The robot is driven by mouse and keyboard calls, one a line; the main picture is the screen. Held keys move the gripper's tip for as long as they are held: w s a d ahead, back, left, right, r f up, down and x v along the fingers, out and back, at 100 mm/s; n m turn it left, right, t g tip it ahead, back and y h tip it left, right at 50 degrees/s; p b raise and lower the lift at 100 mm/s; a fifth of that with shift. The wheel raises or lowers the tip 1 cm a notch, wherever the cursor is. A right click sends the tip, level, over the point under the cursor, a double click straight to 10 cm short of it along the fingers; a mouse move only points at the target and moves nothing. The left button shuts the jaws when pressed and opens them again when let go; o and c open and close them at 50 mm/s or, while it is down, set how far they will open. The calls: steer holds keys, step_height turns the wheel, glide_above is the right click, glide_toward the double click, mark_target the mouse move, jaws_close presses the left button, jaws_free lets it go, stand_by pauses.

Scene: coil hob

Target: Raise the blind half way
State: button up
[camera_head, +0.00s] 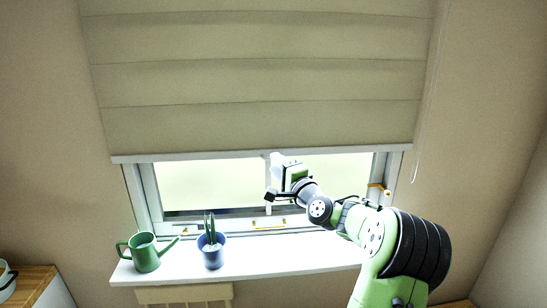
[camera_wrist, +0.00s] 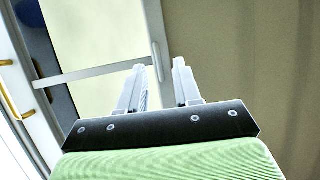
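The beige pleated blind (camera_head: 260,80) hangs over the upper part of the window. Its pale bottom rail (camera_head: 180,157) is level, above the lower panes. My gripper (camera_head: 279,158) is at the rail, near the middle of the window. In the wrist view, the two fingers of my gripper (camera_wrist: 159,66) stand apart. The rail (camera_wrist: 151,25) runs down toward the gap between the fingertips, with the blind fabric (camera_wrist: 240,60) to its right. I cannot tell whether either finger touches the rail.
A green watering can (camera_head: 146,254) and a blue pot with a plant (camera_head: 212,255) stand on the white sill (camera_head: 290,257), left of my arm. A thin cord (camera_head: 416,150) hangs right of the blind. The window has yellow handles (camera_head: 268,226).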

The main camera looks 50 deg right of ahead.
steer(key=x, duration=0.3)
steer(key=shift+s, duration=0.1)
steer(key=shift+f, duration=0.1)
jaws_close()
stand_by(1.2)
